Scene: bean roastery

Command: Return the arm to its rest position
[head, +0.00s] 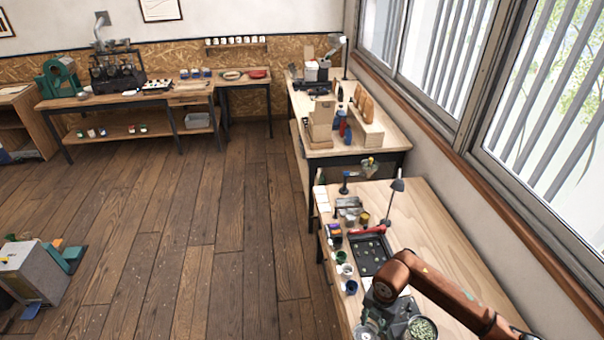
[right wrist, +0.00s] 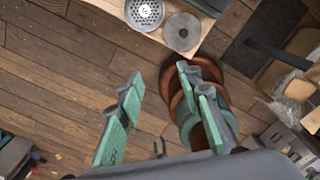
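My right arm (head: 440,287) comes in from the lower right of the head view, bent above the near workbench (head: 440,225). My right gripper (head: 384,306) hangs at its end over the bench's front left part; its fingertips are hard to make out there. In the right wrist view, its two teal fingers (right wrist: 163,88) stand apart with nothing between them but wooden floor behind.
The near bench holds a black tray (head: 366,268), small cups (head: 346,270), a black lamp (head: 396,187) and a bowl of green beans (head: 422,328). A perforated metal disc (right wrist: 145,12) lies at the bench edge.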

